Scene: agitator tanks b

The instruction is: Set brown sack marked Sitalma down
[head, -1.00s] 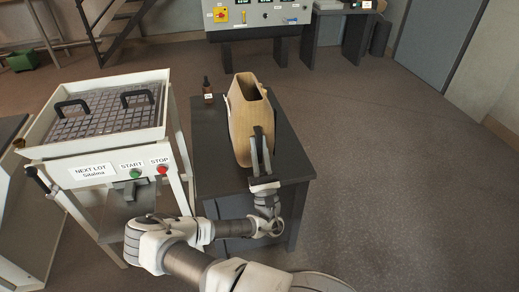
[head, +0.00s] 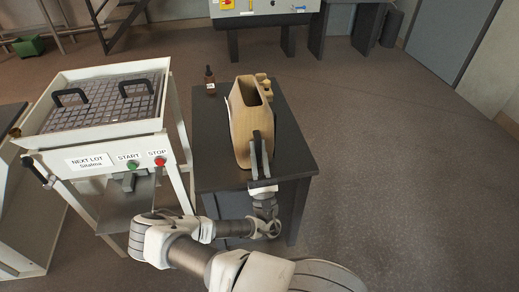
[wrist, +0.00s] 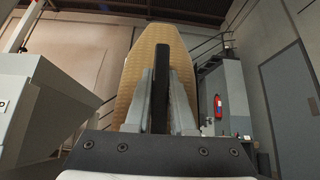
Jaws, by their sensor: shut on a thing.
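The brown sack (head: 243,124) is upright, with its top open and a pale patch at its left side. My gripper (head: 258,143) is shut on its near side. The sack is over the near part of the dark table (head: 290,140); its underside is hidden, so I cannot tell whether it touches. In the wrist view the sack (wrist: 125,92) stands tall behind the fingers (wrist: 160,88). I cannot read any name on the sack.
A dark bottle (head: 210,82) stands at the table's far left corner. Small tan objects (head: 264,84) show behind the sack. A white sieve machine (head: 95,147), with START and STOP buttons and a sign "NEXT LOT Sitalma", stands left. The floor to the right is clear.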

